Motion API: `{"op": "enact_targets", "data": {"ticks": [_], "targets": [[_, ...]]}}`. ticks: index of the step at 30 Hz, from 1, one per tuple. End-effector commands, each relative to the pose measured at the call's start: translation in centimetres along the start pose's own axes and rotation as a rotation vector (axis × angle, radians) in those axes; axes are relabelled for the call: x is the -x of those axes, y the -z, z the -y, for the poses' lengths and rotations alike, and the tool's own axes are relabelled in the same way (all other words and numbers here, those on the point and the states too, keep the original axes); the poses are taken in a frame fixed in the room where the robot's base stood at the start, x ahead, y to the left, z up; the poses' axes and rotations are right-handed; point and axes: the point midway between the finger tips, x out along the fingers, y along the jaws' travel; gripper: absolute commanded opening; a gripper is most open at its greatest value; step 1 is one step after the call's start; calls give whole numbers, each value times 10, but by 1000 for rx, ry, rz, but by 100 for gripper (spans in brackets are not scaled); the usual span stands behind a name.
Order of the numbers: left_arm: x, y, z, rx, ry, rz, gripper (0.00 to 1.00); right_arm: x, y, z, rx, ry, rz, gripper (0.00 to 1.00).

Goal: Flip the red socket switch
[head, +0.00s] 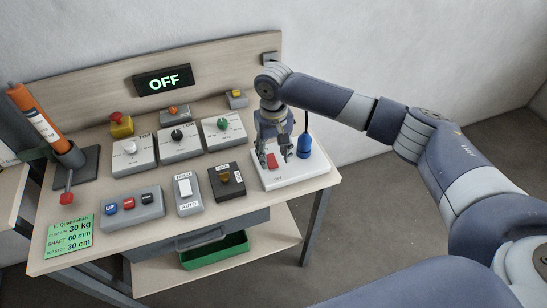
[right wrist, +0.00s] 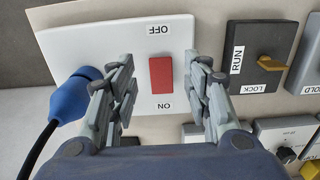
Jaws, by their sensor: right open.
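The red socket switch (head: 272,161) is a red rocker on a white socket plate (head: 311,170) at the right end of the bench. In the right wrist view the red switch (right wrist: 161,75) sits between upside-down OFF and ON labels on the plate (right wrist: 75,42). My right gripper (head: 275,152) is over the plate, pointing down at the switch. In the right wrist view its fingers (right wrist: 162,66) are open, one on each side of the switch, with nothing between them. I cannot tell how high the tips are. My left gripper is out of view.
A blue plug (head: 304,144) with a dark cable stands in the socket beside the right gripper. A black RUN/LOCK key box (head: 226,182) is left of the plate. Dial boxes (head: 180,144) and a lit OFF display (head: 163,81) are behind. Wall lies beyond the bench.

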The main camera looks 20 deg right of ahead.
Motion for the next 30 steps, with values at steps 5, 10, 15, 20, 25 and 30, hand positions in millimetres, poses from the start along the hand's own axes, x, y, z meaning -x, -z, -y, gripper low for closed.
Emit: {"op": "enact_targets", "data": {"ticks": [5,10,15,20,25,30], "targets": [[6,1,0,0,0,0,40,-23,0,0,0,0,1,45],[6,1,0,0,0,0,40,-32,0,0,2,0,-1,45],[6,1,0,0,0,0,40,-32,0,0,2,0,-1,45],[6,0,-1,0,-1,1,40,-32,0,0,2,0,-1,25],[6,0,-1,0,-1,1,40,-32,0,0,1,0,-1,1],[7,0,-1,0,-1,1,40,-31,1,0,0,-1,7,1]]}}
